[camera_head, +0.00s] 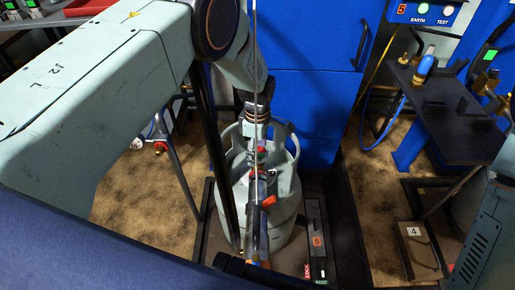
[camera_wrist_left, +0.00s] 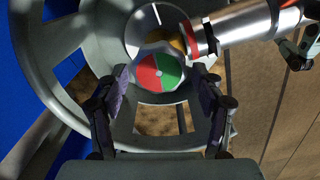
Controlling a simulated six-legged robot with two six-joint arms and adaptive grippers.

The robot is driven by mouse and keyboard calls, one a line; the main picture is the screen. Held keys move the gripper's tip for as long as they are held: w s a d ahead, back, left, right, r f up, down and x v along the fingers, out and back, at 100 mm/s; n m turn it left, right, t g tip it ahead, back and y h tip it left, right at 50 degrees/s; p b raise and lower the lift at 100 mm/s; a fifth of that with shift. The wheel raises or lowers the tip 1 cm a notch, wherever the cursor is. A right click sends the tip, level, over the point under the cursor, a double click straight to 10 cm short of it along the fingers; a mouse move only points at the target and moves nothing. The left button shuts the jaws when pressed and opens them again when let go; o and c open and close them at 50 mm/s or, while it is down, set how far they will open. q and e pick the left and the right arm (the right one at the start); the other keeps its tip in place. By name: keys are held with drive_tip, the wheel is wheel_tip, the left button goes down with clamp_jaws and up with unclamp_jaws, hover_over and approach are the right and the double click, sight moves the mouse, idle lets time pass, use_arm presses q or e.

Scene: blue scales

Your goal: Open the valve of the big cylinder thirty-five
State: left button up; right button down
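A grey gas cylinder (camera_head: 283,213) with a collar stands upright on the scale labelled 5; no number thirty-five is readable on it. In the left wrist view its round valve knob (camera_wrist_left: 158,74), half red and half green, lies inside the grey collar ring (camera_wrist_left: 62,95). My left gripper (camera_wrist_left: 159,88) is open, with one finger on each side of the knob; I cannot tell whether they touch it. A silver filling fitting (camera_wrist_left: 245,24) with a red band joins the valve; it has an orange lever (camera_head: 268,201) in the head view. My right gripper is not in view.
A blue cabinet (camera_head: 315,110) stands close behind the cylinder. The scale's display post (camera_head: 318,242) is to its right. A dark table (camera_head: 450,120) with brass fittings and a block labelled 4 (camera_head: 415,245) stand farther right. Brown floor (camera_head: 375,190) lies between.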

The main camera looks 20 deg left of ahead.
use_arm(q)
drive_tip(key=shift+o, duration=1)
